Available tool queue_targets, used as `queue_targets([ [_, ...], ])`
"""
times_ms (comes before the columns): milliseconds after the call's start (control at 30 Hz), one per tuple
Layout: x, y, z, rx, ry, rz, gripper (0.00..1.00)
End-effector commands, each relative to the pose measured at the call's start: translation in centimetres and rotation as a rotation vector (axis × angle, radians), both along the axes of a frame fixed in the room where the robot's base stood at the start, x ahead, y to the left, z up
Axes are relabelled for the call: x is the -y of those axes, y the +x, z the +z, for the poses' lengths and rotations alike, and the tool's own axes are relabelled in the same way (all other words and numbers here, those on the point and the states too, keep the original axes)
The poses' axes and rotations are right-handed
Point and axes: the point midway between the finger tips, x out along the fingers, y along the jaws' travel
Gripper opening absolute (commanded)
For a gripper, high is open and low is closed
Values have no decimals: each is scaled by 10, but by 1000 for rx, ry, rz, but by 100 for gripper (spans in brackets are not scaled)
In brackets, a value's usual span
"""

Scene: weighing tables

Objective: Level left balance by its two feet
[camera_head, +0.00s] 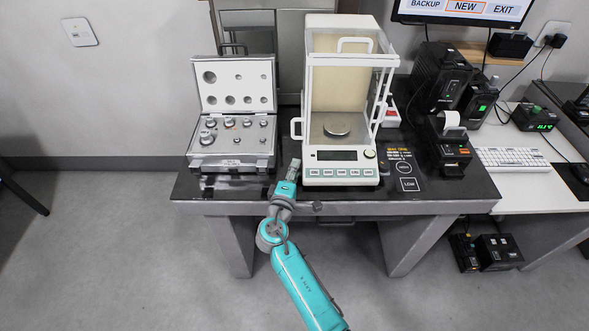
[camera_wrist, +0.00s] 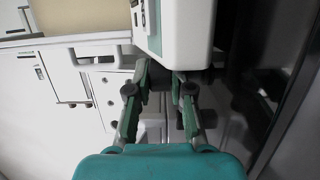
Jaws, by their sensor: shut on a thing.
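The balance (camera_head: 311,157) is a white weighing balance with a clear glass draft shield, a round pan, a dark display and a row of green keys. It stands upright on the dark table. My gripper (camera_head: 294,168) is at its front left corner, low beside the base. In the wrist view the fingers (camera_wrist: 161,78) are closed in at the lower edge of the balance body (camera_wrist: 189,35), shut on its left front foot. The foot itself is mostly hidden between the fingers. The right foot is not clearly visible. No level bubble can be made out.
An open weight case (camera_head: 235,161) with several metal weights stands just left of my gripper. The dark table (camera_head: 440,196) has a marked black panel (camera_head: 405,168) right of the balance. A printer (camera_head: 449,150) and black boxes stand further right. The floor in front is clear.

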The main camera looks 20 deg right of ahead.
Motion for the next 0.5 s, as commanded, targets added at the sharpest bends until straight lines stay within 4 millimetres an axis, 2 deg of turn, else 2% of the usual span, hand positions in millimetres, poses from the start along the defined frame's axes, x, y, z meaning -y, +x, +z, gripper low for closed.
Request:
queue_targets([
  [100,0,0,-1,-1,1,0,0],
  [133,0,0,-1,-1,1,0,26],
  [200,0,0,-1,-1,1,0,43],
  [233,0,0,-1,-1,1,0,46],
  [500,-1,0,0,-1,1,0,46],
])
